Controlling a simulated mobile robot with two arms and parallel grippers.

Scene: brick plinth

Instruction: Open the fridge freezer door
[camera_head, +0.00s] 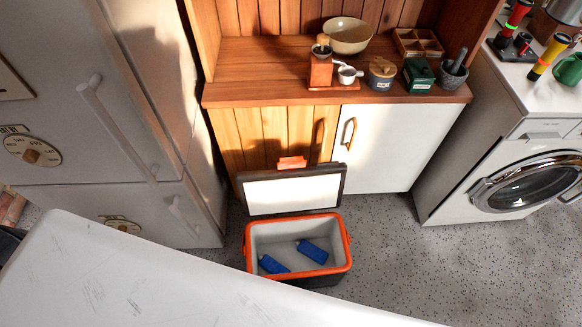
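The white fridge freezer (60,90) stands at the left side of the head view. Its large upper door has a long pale bar handle (115,128) and a round dial plate (32,151). A smaller lower door (80,205) has a shorter handle (185,216) near its right edge and another round badge (122,224). Both doors look shut. The bottom of the lower door is hidden behind a white surface in the foreground. Neither of my grippers is in view.
An open orange-rimmed cooler (298,215) with blue ice packs stands on the speckled floor (460,260), right of the fridge. Behind it is a wooden cabinet (260,85) with kitchenware. A washing machine (520,180) stands at right. A scratched white surface (150,275) fills the lower left.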

